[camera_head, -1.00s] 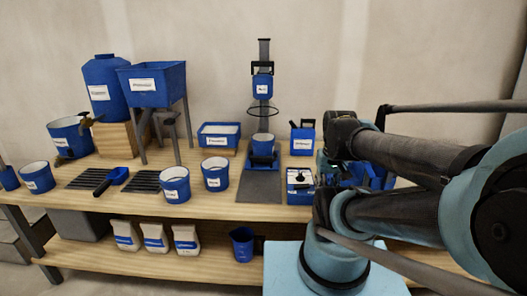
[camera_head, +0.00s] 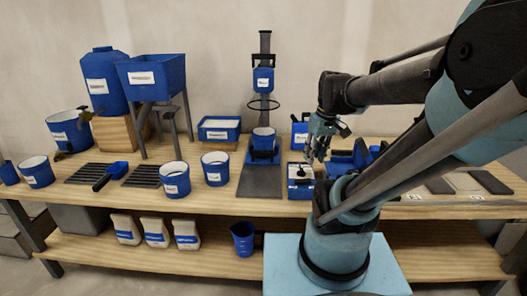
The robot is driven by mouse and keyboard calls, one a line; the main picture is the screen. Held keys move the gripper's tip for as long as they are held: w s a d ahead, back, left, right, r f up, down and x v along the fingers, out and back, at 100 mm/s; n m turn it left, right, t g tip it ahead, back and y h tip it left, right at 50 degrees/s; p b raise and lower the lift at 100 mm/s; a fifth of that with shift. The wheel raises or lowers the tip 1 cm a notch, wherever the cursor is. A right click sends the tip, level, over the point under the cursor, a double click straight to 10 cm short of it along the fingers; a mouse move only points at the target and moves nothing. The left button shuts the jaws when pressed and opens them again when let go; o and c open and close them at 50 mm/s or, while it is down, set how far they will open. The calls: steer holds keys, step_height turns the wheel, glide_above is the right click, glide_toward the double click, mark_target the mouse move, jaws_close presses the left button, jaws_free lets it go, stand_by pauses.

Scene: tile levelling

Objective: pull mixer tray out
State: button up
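The mixer (camera_head: 264,85) is a tall dark stand with a blue head and a ring below it, at the back middle of the bench. A blue bucket (camera_head: 263,140) with a pale inside stands below the ring on a blue carrier. The dark flat tray or rail (camera_head: 260,182) runs from the carrier toward the bench's front edge. My gripper (camera_head: 316,155) points down to the right of the mixer, above a blue box, and is apart from the tray. Its fingers are small and dark, and whether they are open cannot be made out.
The blue box (camera_head: 300,188) with a black top part stands right of the tray. Two blue buckets (camera_head: 215,168) (camera_head: 175,179) stand to its left. A shallow blue bin (camera_head: 219,130) is behind them. A blue container (camera_head: 299,134) stands behind my gripper.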

steer(key=w+a+r+n+g+y, duration=0.1)
steer(key=w+a+n, duration=0.3)
steer(key=w, duration=0.4)
steer(key=w+a+r+n+y, duration=0.1)
steer(key=w+a+n, duration=0.3)
steer(key=w, duration=0.4)
steer(key=w+a+r+n+g+y, duration=0.1)
steer(key=w+a+r+n, duration=0.15)
steer(key=w+n, duration=0.45)
steer(key=a+f, duration=0.2)
steer(key=f, duration=0.3)
steer(key=w+a+f+m, duration=0.1)
steer(key=a+f, duration=0.1)
steer(key=f, duration=0.4)
steer(key=a+f+m, duration=0.1)
steer(key=a+f, duration=0.2)
steer(key=f, duration=0.2)
steer(key=shift+w+f, duration=0.15)
steer(key=shift+w, duration=0.2)
steer(key=shift+c, duration=0.6)
jaws_close()
